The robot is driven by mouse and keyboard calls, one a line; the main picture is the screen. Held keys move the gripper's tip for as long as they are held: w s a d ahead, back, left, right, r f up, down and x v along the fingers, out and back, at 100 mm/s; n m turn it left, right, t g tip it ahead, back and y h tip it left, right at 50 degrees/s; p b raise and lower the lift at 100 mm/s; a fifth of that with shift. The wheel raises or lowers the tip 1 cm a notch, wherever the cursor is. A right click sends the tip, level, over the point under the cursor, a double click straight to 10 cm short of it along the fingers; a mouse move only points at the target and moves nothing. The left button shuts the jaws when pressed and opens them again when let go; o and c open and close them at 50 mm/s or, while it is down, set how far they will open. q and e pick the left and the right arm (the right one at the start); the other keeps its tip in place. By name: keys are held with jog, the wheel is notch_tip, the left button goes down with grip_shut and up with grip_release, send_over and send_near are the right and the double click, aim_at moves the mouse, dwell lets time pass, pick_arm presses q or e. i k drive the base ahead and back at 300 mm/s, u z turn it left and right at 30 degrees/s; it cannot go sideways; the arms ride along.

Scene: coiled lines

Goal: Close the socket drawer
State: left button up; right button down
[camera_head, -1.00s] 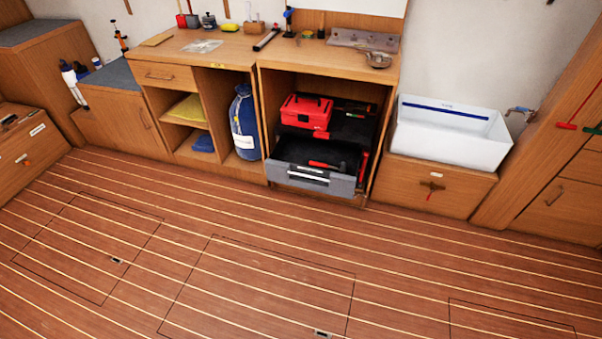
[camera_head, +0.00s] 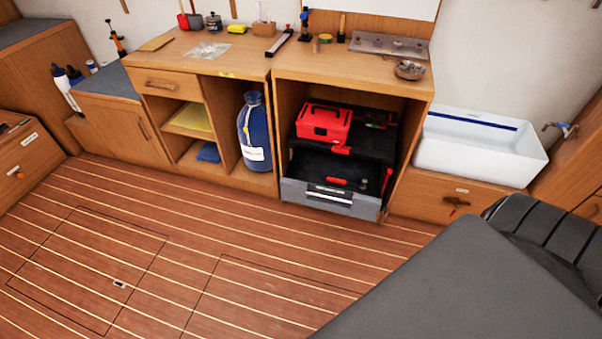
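The drawer (camera_head: 330,197) with a grey front and a pale handle strip is at the bottom of the open wooden cabinet, right of centre. It stands pulled out, and its dark inside shows with red-handled tools (camera_head: 337,181) in it. I cannot read its label, but it is the only drawer seen open. Above and behind it, a red toolbox (camera_head: 324,122) sits on a black surface. Neither of my grippers is in view, and nothing is seen touching the drawer.
A blue bag (camera_head: 253,135) stands in the compartment left of the drawer. A white sink (camera_head: 478,147) is to the right. A large dark grey shape fills the lower right and hides floor there; I cannot tell what it is. The plank floor (camera_head: 190,240) before the drawer is clear.

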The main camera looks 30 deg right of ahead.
aim_at(304, 182)
jog(key=z, duration=0.1)
jog(key=i, duration=0.7)
jog(key=z, duration=0.7)
jog(key=i, duration=0.35)
jog(key=z, duration=0.4)
